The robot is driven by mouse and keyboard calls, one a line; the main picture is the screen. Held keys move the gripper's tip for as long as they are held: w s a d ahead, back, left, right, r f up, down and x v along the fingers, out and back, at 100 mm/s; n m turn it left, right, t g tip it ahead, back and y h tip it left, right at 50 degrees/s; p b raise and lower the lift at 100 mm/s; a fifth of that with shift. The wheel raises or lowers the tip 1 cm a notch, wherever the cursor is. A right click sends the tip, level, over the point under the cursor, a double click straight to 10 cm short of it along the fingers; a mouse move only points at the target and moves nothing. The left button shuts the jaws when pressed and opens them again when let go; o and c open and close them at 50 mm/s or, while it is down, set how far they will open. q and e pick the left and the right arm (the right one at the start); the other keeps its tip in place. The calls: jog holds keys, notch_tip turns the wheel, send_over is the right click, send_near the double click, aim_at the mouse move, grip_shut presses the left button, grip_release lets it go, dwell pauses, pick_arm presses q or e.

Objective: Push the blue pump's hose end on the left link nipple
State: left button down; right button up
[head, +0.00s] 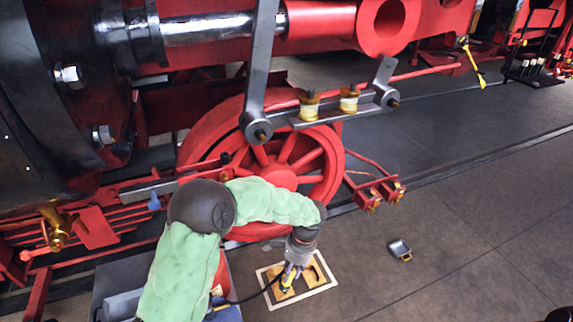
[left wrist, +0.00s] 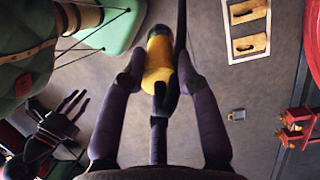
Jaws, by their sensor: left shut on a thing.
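My left gripper (head: 292,272) is low, over the floor board. In the left wrist view its purple fingers (left wrist: 159,76) are shut on a yellow hose end (left wrist: 158,58) with a dark tip. A black hose runs beside it. Two yellow cups with dark tops stand on the grey link bar above the red wheel: a left one (head: 309,106) and a right one (head: 349,99). The left link nipple seems to be on the left cup, well above my gripper and apart from it. The blue pump cannot be clearly made out.
A white-edged board (head: 329,284) with yellow cutouts lies on the floor under my left gripper. A small metal box (head: 400,250) lies to its right. The floor at the right is mostly clear.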

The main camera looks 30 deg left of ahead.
pick_arm(q)
jog(key=w+a+r+m+t+y+p, duration=0.1)
jog(key=a+r+m+t+y+p, duration=0.1)
jog(key=a+r+m+y, duration=0.4)
jog(key=w+a+r+m+t+y+p, duration=0.15)
jog(key=r+m+y, duration=0.25)
jog(key=r+m, duration=0.4)
jog(key=w+d+r+m+t+y+p, duration=0.1)
jog(key=w+r+m+t, duration=0.15)
jog(key=r+t, duration=0.45)
jog(key=w+d+r+m+t+y+p, duration=0.1)
jog(key=r+m+t+p, duration=0.2)
jog(key=r, duration=0.8)
jog(key=shift+t, duration=0.35)
jog(key=shift+b+x, duration=0.8)
jog(key=shift+x, duration=1.8)
jog(key=shift+b+x, duration=0.35)
jog(key=shift+x, duration=1.05)
jog(key=shift+w+a, duration=0.2)
jog(key=shift+r, duration=0.1)
